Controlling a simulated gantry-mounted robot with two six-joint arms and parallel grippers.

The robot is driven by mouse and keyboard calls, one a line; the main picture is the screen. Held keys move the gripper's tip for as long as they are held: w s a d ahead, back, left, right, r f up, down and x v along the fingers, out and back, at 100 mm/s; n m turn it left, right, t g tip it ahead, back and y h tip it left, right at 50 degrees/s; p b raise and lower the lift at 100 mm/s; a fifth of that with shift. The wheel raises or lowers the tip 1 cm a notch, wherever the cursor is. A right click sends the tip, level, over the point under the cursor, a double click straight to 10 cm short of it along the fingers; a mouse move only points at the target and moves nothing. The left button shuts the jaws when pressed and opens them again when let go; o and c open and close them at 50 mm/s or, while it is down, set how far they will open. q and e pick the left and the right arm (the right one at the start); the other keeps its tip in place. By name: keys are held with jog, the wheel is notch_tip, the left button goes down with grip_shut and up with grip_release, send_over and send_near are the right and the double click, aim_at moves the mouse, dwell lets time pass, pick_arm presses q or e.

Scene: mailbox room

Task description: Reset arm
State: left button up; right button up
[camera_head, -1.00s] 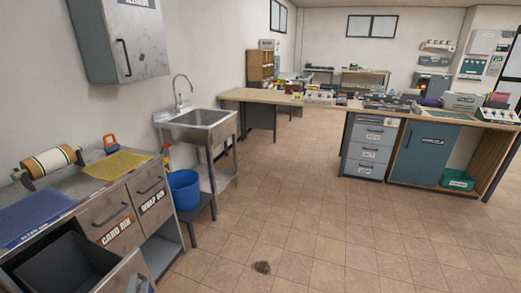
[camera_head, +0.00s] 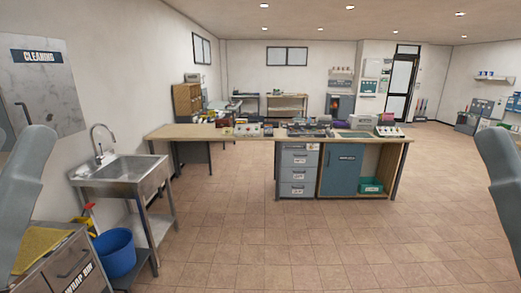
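Grey links of my two arms show at the left and right edges of the head view. Both are raised and stand upright at the picture's sides. Neither gripper is in the picture, so their fingers and anything in them are hidden. No object is named by the task.
A steel sink (camera_head: 128,172) stands at left, with a blue bucket (camera_head: 116,252) in front. A drawer cabinet (camera_head: 60,262) is at lower left. A long wooden workbench (camera_head: 215,131) with several devices crosses the middle, above a blue cabinet (camera_head: 340,171). The tiled floor before it is clear.

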notch_tip(320, 180, up, 32)
jog(key=p, duration=2.9)
jog(key=shift+r, duration=0.25)
jog(key=shift+w+f, duration=0.1)
